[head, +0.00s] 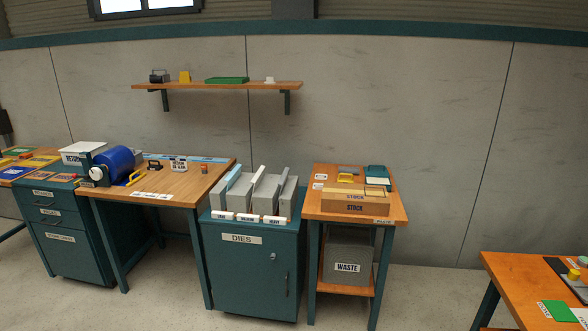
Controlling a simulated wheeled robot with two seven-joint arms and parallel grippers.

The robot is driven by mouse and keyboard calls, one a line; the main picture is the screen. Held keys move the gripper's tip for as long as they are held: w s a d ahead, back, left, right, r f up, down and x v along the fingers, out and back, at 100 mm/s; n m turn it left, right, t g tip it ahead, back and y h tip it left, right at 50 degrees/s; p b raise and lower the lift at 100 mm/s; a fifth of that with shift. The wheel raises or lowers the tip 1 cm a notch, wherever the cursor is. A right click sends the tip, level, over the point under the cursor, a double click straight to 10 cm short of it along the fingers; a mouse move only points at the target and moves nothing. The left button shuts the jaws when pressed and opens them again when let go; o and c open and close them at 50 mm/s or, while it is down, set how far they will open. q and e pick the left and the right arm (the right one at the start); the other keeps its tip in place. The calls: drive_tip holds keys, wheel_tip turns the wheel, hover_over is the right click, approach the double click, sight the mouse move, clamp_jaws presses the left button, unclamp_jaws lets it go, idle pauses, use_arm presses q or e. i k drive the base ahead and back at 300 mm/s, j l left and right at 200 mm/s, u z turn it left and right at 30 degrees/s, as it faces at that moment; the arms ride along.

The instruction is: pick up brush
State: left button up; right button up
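I cannot make out a brush for certain in the head view. Several small items lie on the wooden workbench (185,184), among them a yellow-handled item (134,178) and a small dark item (155,165), too small to identify. Neither of my grippers is in view, so I cannot see what they hold.
A blue drum machine (114,162) stands at the workbench's left end. A teal DIES cabinet (252,270) holds grey dies. A stock table (398,206) with a WASTE bin (347,266) stands right of it. Another table (512,282) is at far right. Open floor lies between these tables.

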sight(347, 181)
drive_tip(key=i+z, duration=0.1)
drive_tip(key=i, duration=0.55)
drive_tip(key=i+j+z, duration=0.15)
drive_tip(key=i, duration=0.5)
drive_tip(key=i+j+z, duration=0.1)
drive_tip(key=i, duration=0.55)
drive_tip(key=j, duration=0.1)
